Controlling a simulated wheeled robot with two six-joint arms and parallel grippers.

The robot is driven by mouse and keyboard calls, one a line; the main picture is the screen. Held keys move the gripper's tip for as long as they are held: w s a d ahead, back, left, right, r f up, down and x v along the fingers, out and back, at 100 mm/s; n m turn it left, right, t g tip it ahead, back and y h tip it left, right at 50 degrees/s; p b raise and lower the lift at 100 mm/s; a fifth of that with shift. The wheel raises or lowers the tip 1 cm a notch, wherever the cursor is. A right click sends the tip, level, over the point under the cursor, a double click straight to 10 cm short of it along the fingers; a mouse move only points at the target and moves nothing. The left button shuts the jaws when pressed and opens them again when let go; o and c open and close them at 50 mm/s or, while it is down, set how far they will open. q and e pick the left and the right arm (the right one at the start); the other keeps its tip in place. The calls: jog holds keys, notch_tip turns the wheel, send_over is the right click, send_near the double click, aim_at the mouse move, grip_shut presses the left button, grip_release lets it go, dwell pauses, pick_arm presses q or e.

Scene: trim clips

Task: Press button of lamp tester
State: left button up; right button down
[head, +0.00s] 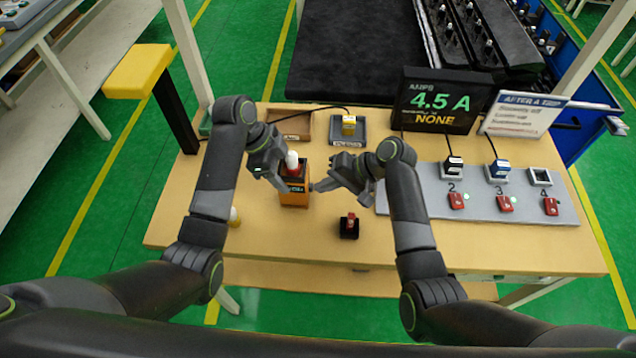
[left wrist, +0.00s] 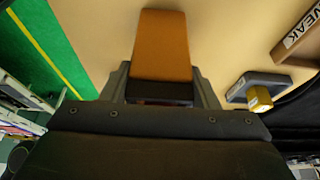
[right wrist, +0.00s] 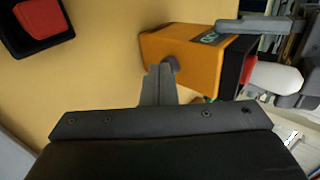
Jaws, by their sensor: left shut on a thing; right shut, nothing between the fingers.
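The lamp tester (head: 293,190) is an orange box with a dark top, a red part and a white bulb (head: 292,160) upright in it. My left gripper (head: 283,180) is shut on the tester; its orange body also shows between the fingers in the left wrist view (left wrist: 162,45). My right gripper (head: 314,187) is shut and empty, at the right side of the tester. In the right wrist view a dark round button (right wrist: 172,62) sits on the tester's orange face, right by my closed fingertips (right wrist: 158,72). I cannot tell whether they touch, or whether the tester rests on the table.
A red button on a black base (head: 349,226) stands on the table (head: 280,238) near the front. A grey panel (head: 480,215) with red switches lies to the right. A yellow block on a grey pad (head: 348,124), an ammeter display reading 4.5 A (head: 438,100) and a sign (head: 524,115) are behind.

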jog(key=d+f+v, duration=0.1)
jog(key=v, duration=1)
jog(key=shift+d, duration=0.2)
jog(key=shift+r, duration=0.1)
pick_arm(q)
jog(key=o, duration=1.6)
jog(key=shift+a, duration=0.1)
jog(key=a+r, duration=0.1)
jog(key=a, duration=0.3)
jog(key=a+r, duration=0.2)
jog(key=a, duration=0.3)
jog(key=a+r, duration=0.1)
jog(key=a, duration=0.4)
jog(key=shift+r, duration=0.3)
